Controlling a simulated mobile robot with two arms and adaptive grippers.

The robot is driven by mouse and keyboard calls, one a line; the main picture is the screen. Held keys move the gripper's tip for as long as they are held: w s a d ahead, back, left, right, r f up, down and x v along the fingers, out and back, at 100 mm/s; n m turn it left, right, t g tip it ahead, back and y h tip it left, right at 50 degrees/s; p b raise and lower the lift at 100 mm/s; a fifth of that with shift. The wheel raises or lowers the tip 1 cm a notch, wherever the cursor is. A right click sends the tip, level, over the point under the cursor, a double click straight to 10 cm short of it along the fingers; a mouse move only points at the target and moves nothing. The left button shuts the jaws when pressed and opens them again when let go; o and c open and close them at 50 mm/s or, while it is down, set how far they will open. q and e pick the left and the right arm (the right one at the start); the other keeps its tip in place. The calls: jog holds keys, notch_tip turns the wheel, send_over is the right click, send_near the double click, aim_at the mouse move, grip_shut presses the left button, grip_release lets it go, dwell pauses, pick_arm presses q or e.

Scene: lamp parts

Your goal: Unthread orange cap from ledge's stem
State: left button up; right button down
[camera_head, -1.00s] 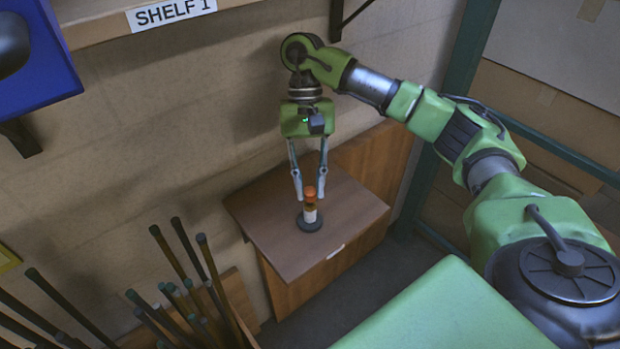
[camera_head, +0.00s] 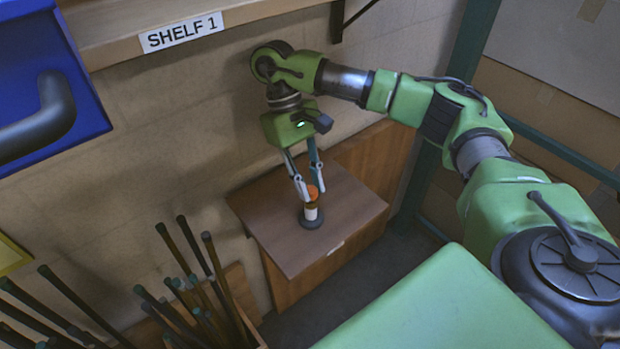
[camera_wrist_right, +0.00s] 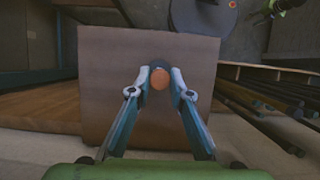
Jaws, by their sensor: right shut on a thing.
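The orange cap (camera_head: 313,191) sits on top of a short upright stem (camera_head: 311,212) with a pale band. The stem rises from a round dark base (camera_head: 312,223) on the brown wooden ledge (camera_head: 270,222). My right gripper (camera_head: 309,190) points down and is shut on the orange cap, its wrist leaning to the left. In the right wrist view, the cap (camera_wrist_right: 160,79) shows between the two fingertips (camera_wrist_right: 160,76), and the stem below is mostly hidden. My left gripper is not in view.
A bin of several dark rods (camera_head: 205,300) stands left of the ledge. A shelf labelled SHELF 1 (camera_head: 182,33) and a blue bin (camera_head: 85,120) are at upper left. The ledge top around the base is clear.

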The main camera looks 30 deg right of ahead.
dwell(0.3)
jog(key=n+h, duration=0.1)
jog(key=n, duration=0.1)
jog(key=shift+a+r+n, duration=0.1)
jog(key=shift+n, duration=0.2)
jog(key=n, duration=0.2)
jog(key=n+t+h, duration=0.1)
jog(key=n, duration=0.1)
jog(key=shift+n+h, duration=0.3)
jog(key=shift+n, duration=0.1)
jog(key=c, duration=2)
grip_release()
jog(key=shift+o, duration=0.2)
jog(key=m+y, duration=0.1)
jog(key=m, duration=0.2)
jog(key=shift+m+b, duration=0.3)
jog(key=shift+b, duration=0.1)
jog(key=m+g+y, duration=0.1)
jog(key=m, duration=0.2)
jog(key=shift+y, duration=0.3)
